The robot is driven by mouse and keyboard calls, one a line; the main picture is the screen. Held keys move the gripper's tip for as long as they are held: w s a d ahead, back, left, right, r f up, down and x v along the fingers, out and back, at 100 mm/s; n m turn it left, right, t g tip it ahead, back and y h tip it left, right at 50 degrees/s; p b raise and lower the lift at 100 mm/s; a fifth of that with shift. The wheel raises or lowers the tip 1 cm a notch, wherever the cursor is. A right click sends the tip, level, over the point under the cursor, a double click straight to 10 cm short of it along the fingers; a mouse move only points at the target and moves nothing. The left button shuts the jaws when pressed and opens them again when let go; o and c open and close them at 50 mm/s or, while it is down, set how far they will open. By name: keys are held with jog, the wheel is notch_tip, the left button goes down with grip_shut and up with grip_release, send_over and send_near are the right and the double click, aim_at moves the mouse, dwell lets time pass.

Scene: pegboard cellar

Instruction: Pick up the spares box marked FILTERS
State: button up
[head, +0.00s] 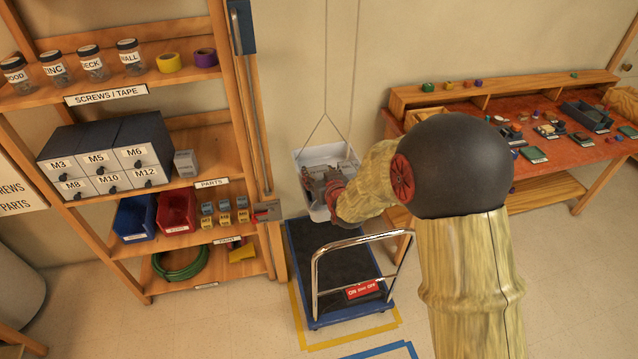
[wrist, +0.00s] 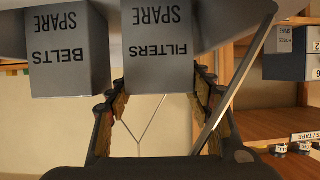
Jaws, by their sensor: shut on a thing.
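The grey FILTERS spares box (wrist: 158,48) shows in the wrist view, its label upside down, between the two fingers of my gripper (wrist: 160,88). My gripper is shut on this box. A matching grey BELTS box (wrist: 68,60) stands beside it on the left, with a narrow gap between them. In the head view my gripper (head: 326,188) reaches into a white tub (head: 312,156) hung on cords. Grey shapes show in the tub, but my arm hides part of them and their labels cannot be read there.
A flat trolley (head: 325,262) with a chrome handle stands below the tub. A wooden shelf unit (head: 150,262) with drawers and bins is close on the left. A red-topped workbench (head: 465,124) with small parts is on the right.

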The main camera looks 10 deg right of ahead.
jog(key=c, duration=0.4)
jog(key=shift+r, duration=0.15)
